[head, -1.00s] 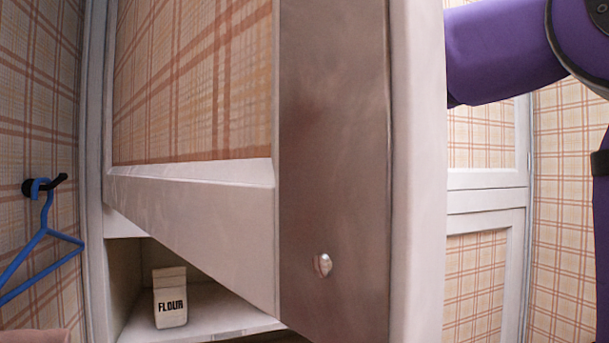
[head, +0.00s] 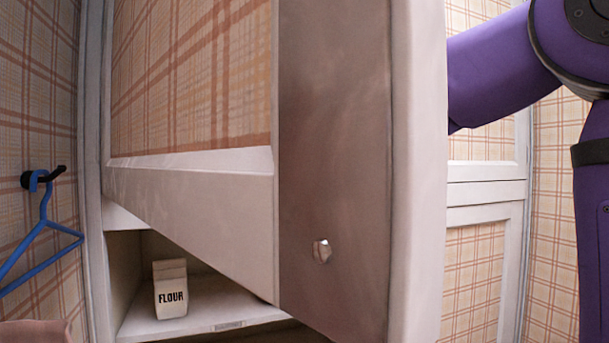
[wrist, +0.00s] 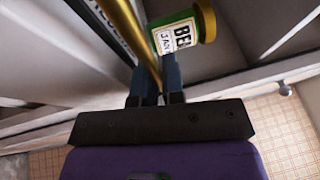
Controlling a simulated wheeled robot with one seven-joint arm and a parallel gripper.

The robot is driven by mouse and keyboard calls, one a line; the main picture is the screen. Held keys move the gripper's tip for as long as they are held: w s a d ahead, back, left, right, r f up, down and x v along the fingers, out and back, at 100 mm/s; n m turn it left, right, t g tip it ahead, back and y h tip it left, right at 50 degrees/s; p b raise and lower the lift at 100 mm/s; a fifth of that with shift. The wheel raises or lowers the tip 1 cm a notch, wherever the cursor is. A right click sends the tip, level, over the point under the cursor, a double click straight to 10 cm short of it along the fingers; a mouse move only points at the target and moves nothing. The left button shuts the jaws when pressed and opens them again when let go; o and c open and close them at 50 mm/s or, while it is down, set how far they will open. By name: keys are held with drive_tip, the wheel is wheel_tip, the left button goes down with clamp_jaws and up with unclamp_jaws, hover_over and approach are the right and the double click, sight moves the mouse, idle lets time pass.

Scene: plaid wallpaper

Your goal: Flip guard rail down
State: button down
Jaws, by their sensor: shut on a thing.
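A brass-coloured rail (wrist: 122,22) runs from the top of the wrist view down between my two fingers. I take it for the guard rail. My gripper (wrist: 155,72) is shut on the rail's near part. Just beyond the fingers is a green container with a yellow lid (wrist: 206,20) and a label starting "BE". In the head view, a large open cabinet door (head: 335,150) hides the gripper and the rail; only my purple arm shows at the right.
A white flour bag (head: 171,290) stands on a low white shelf (head: 215,312) behind the door. A blue hanger (head: 42,235) hangs from a black hook on the left wall. Another dark object with lettering (wrist: 100,22) sits beside the rail.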

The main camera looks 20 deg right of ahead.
drive_tip(key=shift+f, duration=0.1)
drive_tip(key=c, duration=1.3)
unclamp_jaws()
drive_tip(key=v, duration=1)
drive_tip(key=shift+s+a, duration=0.1)
drive_tip(key=shift+s, duration=0.3)
